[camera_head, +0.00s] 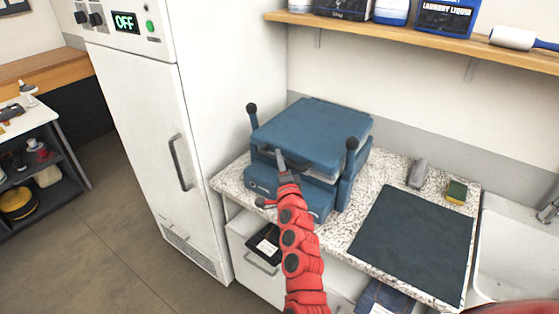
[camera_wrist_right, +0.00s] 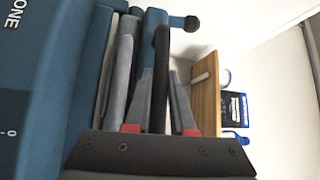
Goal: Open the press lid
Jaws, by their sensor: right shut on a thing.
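The blue press (camera_head: 350,185) stands on the speckled counter beside the white cabinet. Its flat blue lid (camera_head: 315,130) lies roughly level over the base, and a narrow gap shows between them at the front. I cannot tell whether the lid is slightly raised. A dark bar handle (camera_head: 296,162) runs along the lid's front. My right gripper (camera_head: 284,167) is shut on this handle. In the right wrist view, the fingers of the right gripper (camera_wrist_right: 152,85) stand on either side of the dark handle bar (camera_wrist_right: 161,75). My left gripper is not in view.
The tall white cabinet (camera_head: 150,140) stands close on the left. A dark mat (camera_head: 415,240), a grey object (camera_head: 417,173) and a sponge (camera_head: 456,192) lie right of the press. A wooden shelf (camera_head: 420,40) with containers hangs above. A sink (camera_head: 518,255) is at far right.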

